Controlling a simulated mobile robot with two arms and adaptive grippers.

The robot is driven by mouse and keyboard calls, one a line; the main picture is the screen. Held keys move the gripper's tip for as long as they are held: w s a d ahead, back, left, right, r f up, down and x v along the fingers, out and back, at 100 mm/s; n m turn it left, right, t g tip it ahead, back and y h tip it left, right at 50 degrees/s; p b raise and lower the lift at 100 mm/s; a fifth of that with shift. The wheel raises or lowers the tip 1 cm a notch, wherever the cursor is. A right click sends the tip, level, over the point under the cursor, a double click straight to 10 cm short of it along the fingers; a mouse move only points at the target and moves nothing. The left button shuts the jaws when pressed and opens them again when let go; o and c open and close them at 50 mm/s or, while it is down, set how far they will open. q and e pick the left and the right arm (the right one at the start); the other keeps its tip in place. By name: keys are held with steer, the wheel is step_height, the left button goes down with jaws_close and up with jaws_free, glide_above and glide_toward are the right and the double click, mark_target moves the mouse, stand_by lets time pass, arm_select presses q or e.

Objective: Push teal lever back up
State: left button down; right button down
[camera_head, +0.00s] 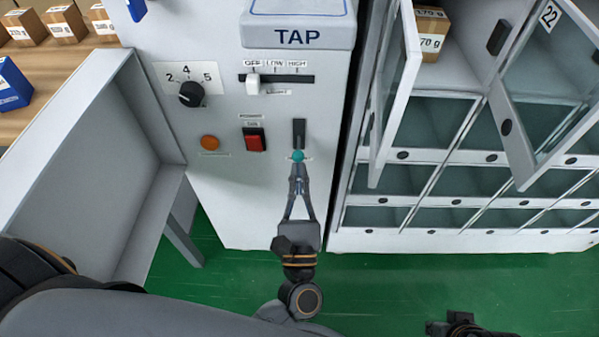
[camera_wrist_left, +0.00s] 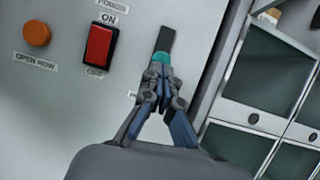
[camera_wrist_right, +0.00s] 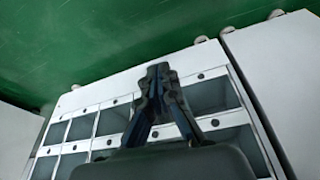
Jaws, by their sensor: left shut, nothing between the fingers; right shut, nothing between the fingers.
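The teal lever knob (camera_head: 298,156) sits at the low end of a dark vertical slot (camera_head: 299,130) on the machine's front panel. It also shows in the left wrist view (camera_wrist_left: 161,58), with the dark slot (camera_wrist_left: 165,38) above it. My left gripper (camera_head: 298,170) is shut with its fingertips right below the knob; it also shows in the left wrist view (camera_wrist_left: 158,72). The tips look to touch the knob or nearly so; I cannot tell which. My right gripper (camera_wrist_right: 158,70) is shut and empty, away from the panel. Part of the right arm shows at the head view's bottom right.
The panel bears a red switch (camera_head: 254,140), an orange button (camera_head: 209,143), a black dial (camera_head: 191,94) and a white slider (camera_head: 253,84). Right of it stands a locker cabinet (camera_head: 470,157) with glass doors, some standing open. A white shelf (camera_head: 75,150) stands at left.

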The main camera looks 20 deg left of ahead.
arm_select(q)
steer(key=shift+r, duration=0.15)
arm_select(e)
steer(key=shift+r, duration=0.25)
arm_select(q)
steer(key=shift+s+r+g+h+p, duration=0.2)
steer(key=shift+r+g+h+p, duration=0.65)
steer(key=shift+p, duration=1.55)
steer(key=shift+r+g+y, duration=0.15)
steer(key=shift+g+y, duration=0.1)
steer(key=shift+g, duration=0.1)
steer(key=shift+r+p, duration=0.15)
steer(key=shift+p, duration=0.35)
arm_select(e)
step_height(320, 180, down, 20)
steer(key=s+g, duration=0.1)
steer(key=shift+f, duration=0.1)
steer(key=shift+w, duration=0.1)
